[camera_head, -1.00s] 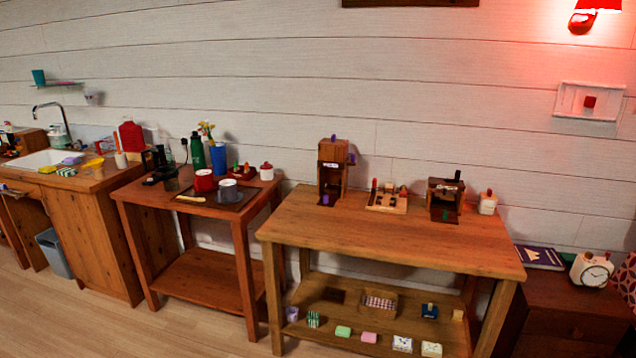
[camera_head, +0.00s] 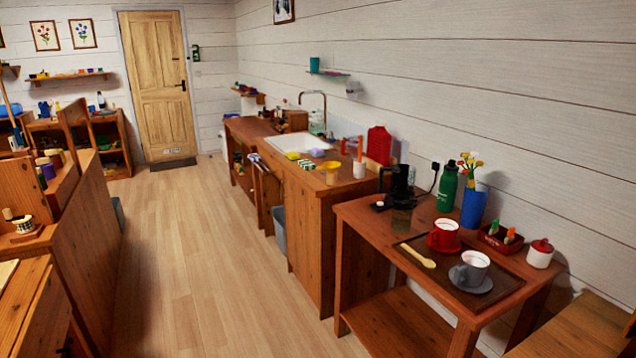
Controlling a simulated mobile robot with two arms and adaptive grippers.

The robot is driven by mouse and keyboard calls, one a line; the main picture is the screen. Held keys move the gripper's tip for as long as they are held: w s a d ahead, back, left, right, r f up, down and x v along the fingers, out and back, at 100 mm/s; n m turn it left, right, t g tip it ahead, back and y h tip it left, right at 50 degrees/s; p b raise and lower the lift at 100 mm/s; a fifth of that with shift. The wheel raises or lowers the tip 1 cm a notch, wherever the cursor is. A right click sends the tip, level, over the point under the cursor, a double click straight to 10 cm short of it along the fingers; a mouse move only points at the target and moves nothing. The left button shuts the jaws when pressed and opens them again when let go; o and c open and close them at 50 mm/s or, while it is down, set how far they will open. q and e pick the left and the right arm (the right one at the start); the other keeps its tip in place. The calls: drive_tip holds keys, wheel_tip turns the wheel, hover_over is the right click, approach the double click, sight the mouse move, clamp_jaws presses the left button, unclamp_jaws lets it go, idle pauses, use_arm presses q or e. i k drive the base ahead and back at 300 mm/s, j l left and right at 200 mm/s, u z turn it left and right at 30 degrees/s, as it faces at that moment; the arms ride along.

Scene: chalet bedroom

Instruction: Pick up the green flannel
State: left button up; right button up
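No item is clear enough for me to be sure it is the green flannel. A small green-and-white patch (camera_head: 306,163) lies at the front edge of the sink counter (camera_head: 345,188), beside a yellow item (camera_head: 331,168). It is too small to tell if it is cloth. Neither of my grippers shows in the head view.
A coffee table (camera_head: 360,215) at right holds a tray with a red cup (camera_head: 444,236) and grey cup (camera_head: 470,268). A white sink (camera_head: 297,142) is set in the counter. Wooden furniture (camera_head: 90,220) stands at left. The floor (camera_head: 195,270) between is clear, leading to a door (camera_head: 157,85).

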sight(306, 164)
drive_tip(key=i+j+u, duration=0.15)
drive_tip(key=i+u, duration=0.25)
drive_tip(key=i, duration=0.2)
drive_tip(key=i+u, duration=0.45)
drive_tip(key=i, duration=0.15)
drive_tip(key=i+j+z, duration=0.1)
drive_tip(key=i+z, duration=0.35)
drive_tip(key=i+j+z, duration=0.4)
drive_tip(key=i, duration=0.2)
drive_tip(key=i+j+z, duration=0.55)
drive_tip(key=z, duration=0.3)
drive_tip(key=i+j+z, duration=0.15)
drive_tip(key=z, duration=0.3)
